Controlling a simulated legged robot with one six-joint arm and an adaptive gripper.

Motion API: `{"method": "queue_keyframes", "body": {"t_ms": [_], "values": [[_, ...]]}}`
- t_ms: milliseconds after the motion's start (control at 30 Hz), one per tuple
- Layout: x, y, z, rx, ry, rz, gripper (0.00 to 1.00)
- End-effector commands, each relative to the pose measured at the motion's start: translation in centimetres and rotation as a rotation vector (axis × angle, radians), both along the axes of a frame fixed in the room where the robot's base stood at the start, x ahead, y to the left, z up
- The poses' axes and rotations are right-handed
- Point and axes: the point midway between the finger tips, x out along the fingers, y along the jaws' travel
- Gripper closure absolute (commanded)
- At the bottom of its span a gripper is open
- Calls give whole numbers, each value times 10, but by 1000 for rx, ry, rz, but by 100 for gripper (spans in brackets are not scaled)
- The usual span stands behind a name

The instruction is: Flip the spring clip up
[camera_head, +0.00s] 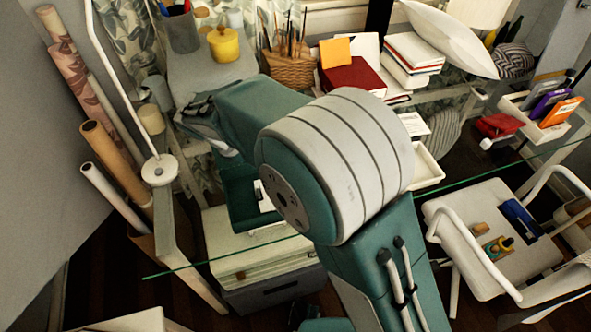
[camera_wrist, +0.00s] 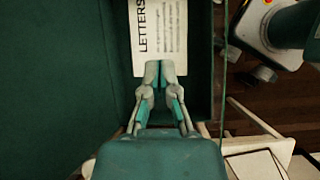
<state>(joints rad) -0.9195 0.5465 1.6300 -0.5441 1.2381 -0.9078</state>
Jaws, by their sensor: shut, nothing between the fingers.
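In the wrist view my gripper (camera_wrist: 159,70) is shut and empty, with its fingertips together over the lower edge of a white card (camera_wrist: 158,30) printed "LETTERS". I cannot tell whether the fingertips touch the card. I cannot make out the spring clip in either view. In the head view my arm hides the gripper; part of the dark green panel (camera_head: 238,195) and a sliver of the white card (camera_head: 265,196) show left of my arm.
A white chest (camera_head: 235,245) stands below the panel, with a grey bin (camera_head: 280,291) under it. A white chair (camera_head: 492,235) with small items stands at right. Rolled tubes (camera_head: 112,160) and a lamp (camera_head: 159,170) are at left. A glass edge (camera_head: 480,171) crosses the view.

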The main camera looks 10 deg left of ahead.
Motion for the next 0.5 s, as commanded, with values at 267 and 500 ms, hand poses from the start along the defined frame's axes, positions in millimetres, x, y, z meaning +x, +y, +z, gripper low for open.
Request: {"method": "queue_keyframes", "body": {"t_ms": [267, 500], "values": [[1, 2, -18, -25, 9, 40, 100], [13, -18, -54, -26, 11, 38, 100]]}}
